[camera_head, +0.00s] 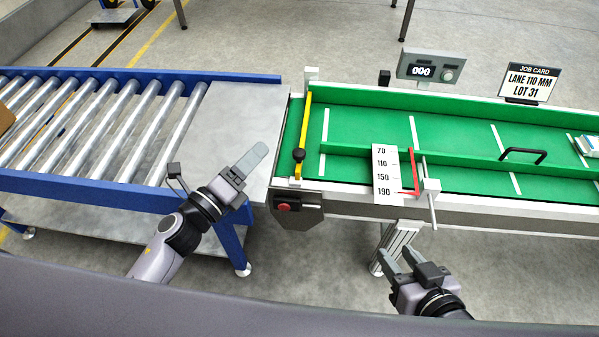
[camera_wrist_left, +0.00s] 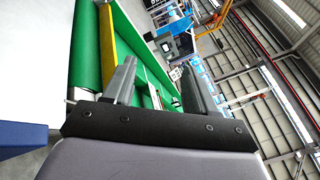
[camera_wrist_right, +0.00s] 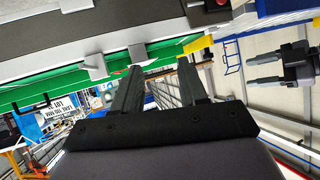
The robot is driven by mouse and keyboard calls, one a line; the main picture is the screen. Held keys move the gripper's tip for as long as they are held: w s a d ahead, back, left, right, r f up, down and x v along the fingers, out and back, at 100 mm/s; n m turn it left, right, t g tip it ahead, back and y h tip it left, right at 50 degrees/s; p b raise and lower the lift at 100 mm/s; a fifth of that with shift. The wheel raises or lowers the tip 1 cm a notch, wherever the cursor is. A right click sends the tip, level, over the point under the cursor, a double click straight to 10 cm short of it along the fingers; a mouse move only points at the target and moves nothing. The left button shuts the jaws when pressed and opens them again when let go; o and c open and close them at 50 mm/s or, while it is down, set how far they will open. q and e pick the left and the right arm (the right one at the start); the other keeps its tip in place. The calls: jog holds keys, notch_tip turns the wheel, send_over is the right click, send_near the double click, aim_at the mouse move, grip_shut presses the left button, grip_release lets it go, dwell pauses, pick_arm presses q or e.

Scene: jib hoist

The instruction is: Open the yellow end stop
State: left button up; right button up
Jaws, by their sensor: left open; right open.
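The yellow end stop (camera_head: 304,130) is a bar lying across the left end of the green conveyor belt (camera_head: 370,128). A black knob (camera_head: 298,155) sits at its near end. The yellow bar also shows in the left wrist view (camera_wrist_left: 107,40), beyond the left fingers. My left gripper (camera_head: 252,160) is open and empty, left of the end stop over the grey plate, apart from the knob. My right gripper (camera_head: 398,257) is open and empty, low in front of the conveyor's near side, well right of the end stop.
A blue roller conveyor (camera_head: 90,185) with a grey metal plate (camera_head: 235,120) adjoins on the left. A red button (camera_head: 283,207) is on the conveyor's front corner. A white scale card (camera_head: 385,172) with a red pointer, a black handle (camera_head: 523,154), a counter display (camera_head: 430,70) and a job card (camera_head: 528,82) stand to the right.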

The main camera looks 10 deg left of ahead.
aim_at(297, 153)
pick_arm(q)
jog(key=w+d+f+m+g+h+b, duration=0.1)
jog(key=f+m+b, duration=0.1)
jog(key=m, duration=0.2)
jog(key=w+d+f+m+g+h+b, duration=0.1)
jog(key=f+m+b, duration=0.1)
jog(key=m, duration=0.3)
jog(key=w+d+f+m+g+h+b, duration=0.1)
jog(key=f+m+b, duration=0.1)
jog(key=m, duration=0.3)
jog(key=shift+w+d+f+g+h+b, duration=0.25)
jog(key=shift+w+d+g+h+b, duration=0.05)
jog(key=shift+w+d+b, duration=0.1)
jog(key=shift+b+x, duration=0.45)
jog(key=shift+x, duration=2.95)
pick_arm(e)
jog(key=shift+y, duration=0.8)
jog(key=shift+w+a+f, duration=0.15)
jog(key=shift+a+f, duration=0.4)
jog(key=shift+f, duration=0.3)
jog(key=shift+w+a+f, duration=0.1)
jog(key=shift+a+f, duration=0.4)
jog(key=shift+f, duration=0.3)
jog(key=shift+w+a+f, duration=0.15)
jog(key=shift+a+f, duration=0.4)
jog(key=shift+f, duration=0.3)
pick_arm(q)
grip_shut()
pick_arm(e)
jog(key=shift+r, duration=0.1)
